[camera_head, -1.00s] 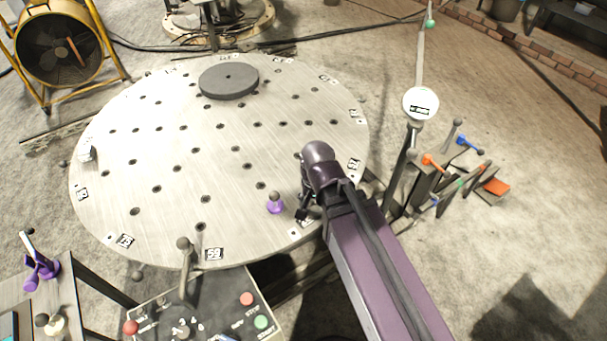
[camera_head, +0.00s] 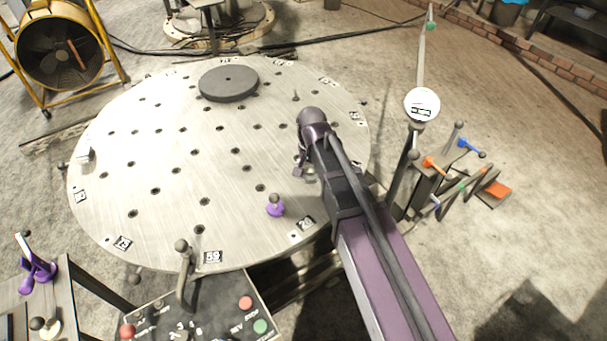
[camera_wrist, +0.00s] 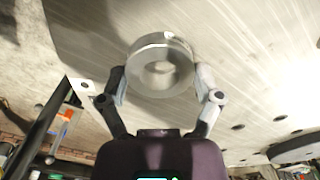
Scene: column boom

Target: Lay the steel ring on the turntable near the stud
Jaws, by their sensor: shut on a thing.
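The steel ring (camera_wrist: 141,72) is a thick, shiny grey ring held between the two fingers of my gripper (camera_wrist: 161,90) in the wrist view. In the head view my gripper (camera_head: 304,171) is mostly hidden behind my arm, over the right part of the turntable (camera_head: 165,228). The turntable is a large pale metal disc with rows of holes. A small dark upright pin (camera_head: 295,96), perhaps the stud, stands beyond my gripper. The ring appears to be above the disc, but its height is unclear.
A dark round disc (camera_head: 228,83) lies at the turntable's far side. A purple knobbed piece (camera_head: 275,207) stands near the front right. A round white gauge (camera_head: 421,105) on a post and a tool rack (camera_head: 440,175) stand to the right. The turntable's middle is clear.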

